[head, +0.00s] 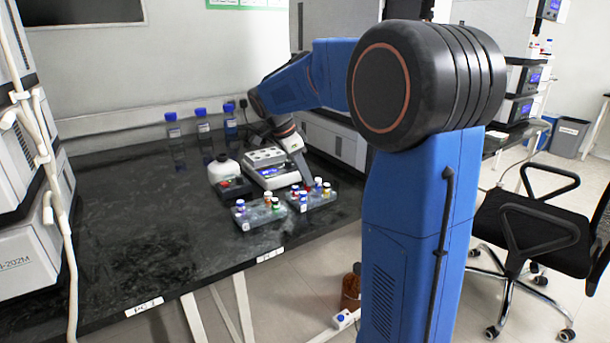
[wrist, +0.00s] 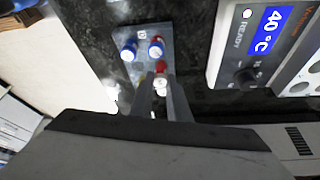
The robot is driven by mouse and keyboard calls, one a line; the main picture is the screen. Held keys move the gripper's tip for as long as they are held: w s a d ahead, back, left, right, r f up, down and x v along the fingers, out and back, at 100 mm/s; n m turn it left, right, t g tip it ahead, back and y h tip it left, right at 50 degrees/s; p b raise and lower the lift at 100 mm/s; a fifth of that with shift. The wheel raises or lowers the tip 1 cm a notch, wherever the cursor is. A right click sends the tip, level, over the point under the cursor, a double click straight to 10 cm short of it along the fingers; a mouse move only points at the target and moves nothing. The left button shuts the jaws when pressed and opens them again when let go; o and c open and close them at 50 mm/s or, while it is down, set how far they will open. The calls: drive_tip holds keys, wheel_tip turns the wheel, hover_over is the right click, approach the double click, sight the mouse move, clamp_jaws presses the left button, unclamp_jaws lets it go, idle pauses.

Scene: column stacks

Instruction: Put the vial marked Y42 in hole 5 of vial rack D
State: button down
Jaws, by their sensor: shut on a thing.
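My gripper (wrist: 160,80) is shut on a small vial (wrist: 161,85). Red and white show between the fingertips, and its marking cannot be read. In the head view my gripper (head: 304,181) points down at the right-hand vial rack (head: 322,202). In the wrist view a rack (wrist: 142,63) lies under the fingertips, and its tag (wrist: 142,34) looks like D but is too small to be sure. The fingers hide part of the rack. I cannot tell whether the held vial is in a hole or above it.
A second rack (head: 250,218) with several capped vials stands just left. Behind are a heater with a 40 °C display (wrist: 270,28) and a small device with a white top (head: 222,170). Blue-capped bottles (head: 202,128) stand along the wall. The left bench top (head: 130,220) is clear.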

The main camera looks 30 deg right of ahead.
drive_tip(key=shift+f, duration=0.6)
drive_tip(key=c, duration=1.6)
unclamp_jaws()
drive_tip(key=shift+o, duration=0.6)
drive_tip(key=shift+o, duration=1)
drive_tip(key=shift+r, duration=0.1)
drive_tip(key=shift+r, duration=2.9)
